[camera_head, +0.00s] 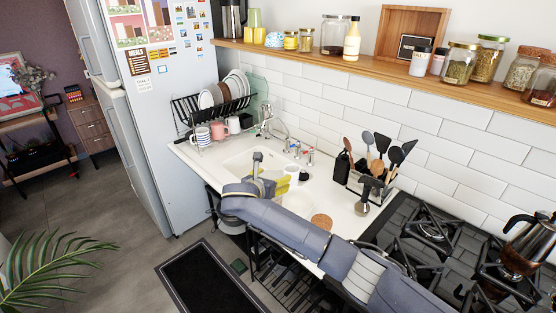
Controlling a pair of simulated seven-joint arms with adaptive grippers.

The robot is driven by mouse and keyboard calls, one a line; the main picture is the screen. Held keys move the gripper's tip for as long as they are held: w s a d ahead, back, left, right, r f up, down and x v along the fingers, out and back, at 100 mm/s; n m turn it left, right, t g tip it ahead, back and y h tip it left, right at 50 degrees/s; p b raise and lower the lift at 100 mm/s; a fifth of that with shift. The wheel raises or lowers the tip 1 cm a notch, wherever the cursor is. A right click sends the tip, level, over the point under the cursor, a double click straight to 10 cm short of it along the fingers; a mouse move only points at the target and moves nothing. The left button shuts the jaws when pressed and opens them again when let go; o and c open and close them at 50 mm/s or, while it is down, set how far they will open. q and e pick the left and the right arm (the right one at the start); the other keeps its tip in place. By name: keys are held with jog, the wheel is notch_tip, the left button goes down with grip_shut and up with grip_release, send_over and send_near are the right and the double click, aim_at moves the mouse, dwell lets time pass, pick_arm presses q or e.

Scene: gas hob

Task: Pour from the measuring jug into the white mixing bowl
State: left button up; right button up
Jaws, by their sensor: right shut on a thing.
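My right arm reaches in from the lower right across the counter's front edge. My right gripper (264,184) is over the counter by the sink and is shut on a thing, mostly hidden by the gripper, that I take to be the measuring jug. A small yellow patch (283,185) shows just right of the fingers; I cannot tell if it belongs to the jug. A pale round shape that looks like the white mixing bowl (297,203) sits on the white counter right of the gripper, partly hidden by my arm. My left gripper is out of view.
A dish rack (213,108) with plates and mugs stands behind left. A utensil holder (370,182) and a dark-topped bottle or tool (366,196) stand right. A round cork mat (321,221) lies near my arm. The gas hob (432,232) carries a moka pot (528,245).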

jog(key=g, duration=0.1)
jog(key=m, duration=0.1)
jog(key=d+m+g, duration=0.1)
jog(key=shift+s+r+g, duration=0.25)
jog(key=shift+r+g, duration=0.05)
jog(key=shift+f, duration=0.1)
jog(key=shift+m+g+y, duration=0.4)
jog(key=shift+g+y, duration=0.2)
jog(key=shift+g, duration=0.3)
jog(key=shift+d, duration=0.1)
jog(key=shift+f+g+y, duration=0.7)
jog(key=shift+f+g, duration=0.1)
jog(key=shift+f, duration=0.2)
jog(key=shift+f, duration=0.1)
